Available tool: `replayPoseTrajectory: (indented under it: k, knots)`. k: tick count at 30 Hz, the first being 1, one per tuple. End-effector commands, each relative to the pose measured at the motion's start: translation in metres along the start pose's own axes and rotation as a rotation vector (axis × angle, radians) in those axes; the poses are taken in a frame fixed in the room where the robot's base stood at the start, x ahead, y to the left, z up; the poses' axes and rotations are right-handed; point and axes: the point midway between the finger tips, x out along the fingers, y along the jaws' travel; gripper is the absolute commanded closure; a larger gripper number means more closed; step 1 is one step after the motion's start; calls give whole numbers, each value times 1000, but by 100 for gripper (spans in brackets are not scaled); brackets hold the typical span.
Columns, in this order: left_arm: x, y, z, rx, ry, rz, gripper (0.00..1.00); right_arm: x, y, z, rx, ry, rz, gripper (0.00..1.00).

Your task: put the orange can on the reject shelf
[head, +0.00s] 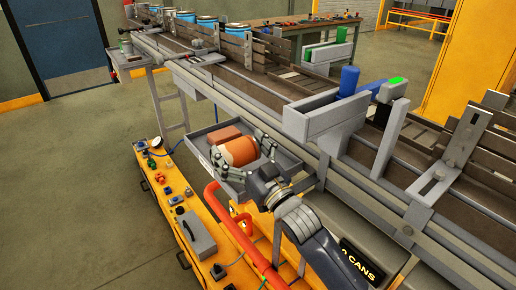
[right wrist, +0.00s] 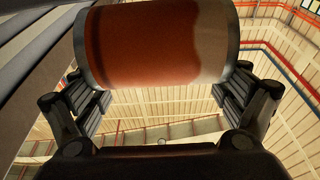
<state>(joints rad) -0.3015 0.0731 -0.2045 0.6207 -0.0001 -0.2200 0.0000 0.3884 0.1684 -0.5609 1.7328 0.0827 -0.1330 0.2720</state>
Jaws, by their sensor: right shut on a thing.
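The orange can (head: 240,152) is between the fingers of my right gripper (head: 243,155), which is shut on it. In the right wrist view the can (right wrist: 155,45) lies crosswise between the two fingers, with dark rims at both ends. In the head view it overlaps the grey shelf tray (head: 200,141) fixed along the conveyor's near side. I cannot tell whether the can touches the tray. A reddish-brown block-like thing (head: 224,134) shows in the tray just behind the can. My left gripper is not in view.
The conveyor (head: 235,82) runs along the tray's far side, with blue-topped cans (head: 207,22) at its far end. An orange bench (head: 185,225) with a grey box and small parts stands at the lower left, beside a red pipe (head: 236,232). Open floor lies left.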

Motion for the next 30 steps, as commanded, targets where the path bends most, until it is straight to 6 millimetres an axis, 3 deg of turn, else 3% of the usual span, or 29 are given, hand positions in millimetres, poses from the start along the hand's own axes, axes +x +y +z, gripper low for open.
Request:
replayPoseTrajectory:
  k: [3,13,21,30]
  knots:
    - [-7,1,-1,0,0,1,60,0,30,0,-6,-1,1,36]
    - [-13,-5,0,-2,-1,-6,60,-1,66,4,-4,-1,2,36]
    - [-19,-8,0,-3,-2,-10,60,-10,65,38,3,1,1,36]
    - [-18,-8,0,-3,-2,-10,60,-11,65,41,1,1,0,36]
